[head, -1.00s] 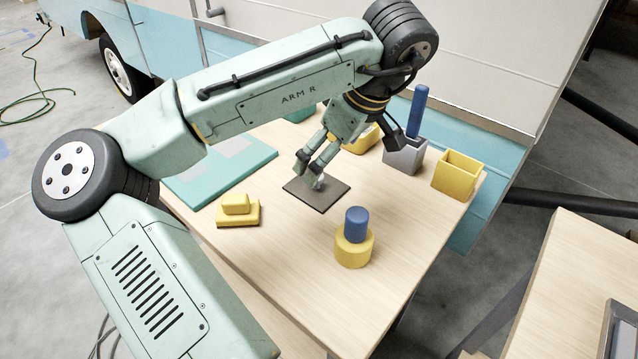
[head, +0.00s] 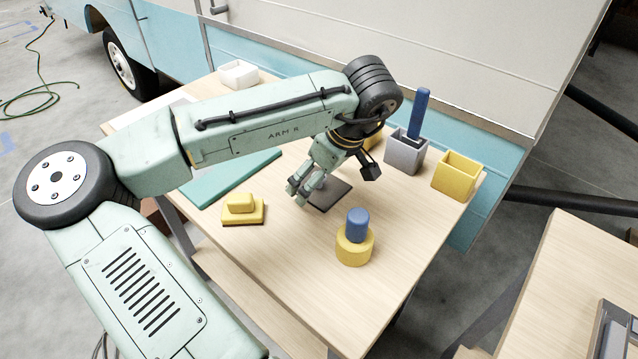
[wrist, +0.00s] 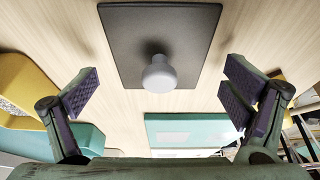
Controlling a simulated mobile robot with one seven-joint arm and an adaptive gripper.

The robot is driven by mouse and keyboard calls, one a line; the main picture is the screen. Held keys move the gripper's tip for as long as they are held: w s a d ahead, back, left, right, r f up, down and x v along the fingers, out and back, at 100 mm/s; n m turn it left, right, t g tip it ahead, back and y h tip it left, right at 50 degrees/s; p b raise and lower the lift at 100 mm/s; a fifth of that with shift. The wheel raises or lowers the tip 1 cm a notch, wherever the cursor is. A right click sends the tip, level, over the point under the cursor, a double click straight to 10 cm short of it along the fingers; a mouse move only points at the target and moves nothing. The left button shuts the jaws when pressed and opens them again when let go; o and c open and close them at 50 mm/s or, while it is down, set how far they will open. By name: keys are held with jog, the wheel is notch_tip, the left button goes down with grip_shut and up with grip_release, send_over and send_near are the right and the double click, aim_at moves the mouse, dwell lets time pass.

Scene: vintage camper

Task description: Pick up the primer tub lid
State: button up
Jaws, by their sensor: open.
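The lid is a dark square plate (head: 333,195) with a pale round knob (wrist: 159,74) standing up at its middle. It lies flat on the light wooden table. In the wrist view the plate (wrist: 120,40) is at the top centre, with the knob between the lines of the two fingers. My gripper (head: 299,194) is open and empty above the table, at the left near side of the plate in the head view. In the wrist view its fingers (wrist: 160,98) are spread wide, apart from the knob. My gripper partly hides the plate in the head view.
A yellow sanding block (head: 243,209) lies left of the plate. A yellow tub with a blue cylinder (head: 357,225) stands in front. A grey box (head: 406,155) with a blue stick and a yellow box (head: 457,176) stand right. A teal panel (head: 225,185) lies behind left.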

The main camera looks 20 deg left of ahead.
jog(key=c, duration=1.7)
jog(key=shift+o, duration=0.2)
